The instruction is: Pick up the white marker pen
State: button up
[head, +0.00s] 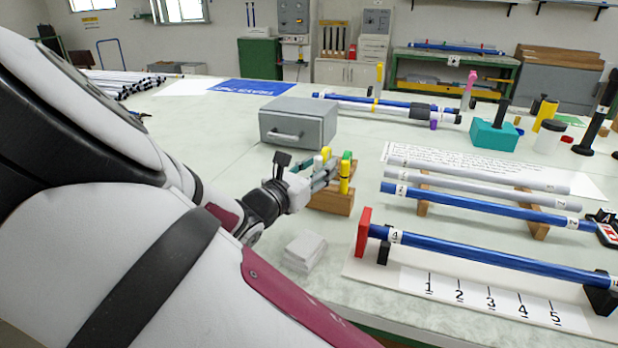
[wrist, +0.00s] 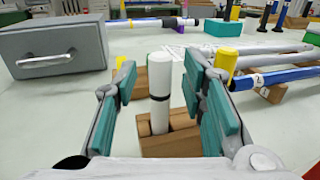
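The white marker pen (wrist: 160,100) stands upright in a wooden block (wrist: 170,147) in the wrist view. It has a dark band partway down. My gripper (wrist: 158,82) is open, with one teal-padded finger on each side of the pen. Gaps show between the pen and both pads. In the head view my gripper (head: 318,178) is at the wooden block (head: 333,202), and its fingers partly hide the pens there. A yellow pen (wrist: 226,62) stands just behind the right finger, and another yellow top shows behind the left finger.
A grey drawer box (head: 298,124) stands behind the block. White pads (head: 304,250) lie in front of it. Blue and grey rods (head: 480,207) rest on supports to the right, with a numbered strip (head: 495,300) nearer. The table left of the drawer box is mostly clear.

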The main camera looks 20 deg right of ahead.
grip_shut()
